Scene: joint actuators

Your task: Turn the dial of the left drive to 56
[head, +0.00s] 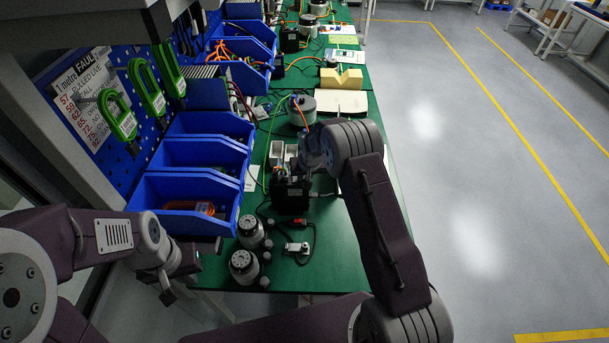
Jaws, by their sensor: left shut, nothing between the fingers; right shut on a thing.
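Two narrow light-grey upright units, apparently the drives, stand side by side on the green bench behind a black block (290,194); the left one (276,152) is nearest the blue bins. Their dials are too small to read. My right gripper (303,169) is at these units, shut on a small part there. The wrist and the angle hide which part it is. My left gripper (168,291) is shut and empty, off the bench's near left corner, below the bins and well apart from the drives.
Blue bins (190,190) line the bench's left side. Silver round motors (245,264) and a small metal part with a red plug (298,248) lie at the near end. Cables run around the units. A grey cylinder (301,110) stands behind.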

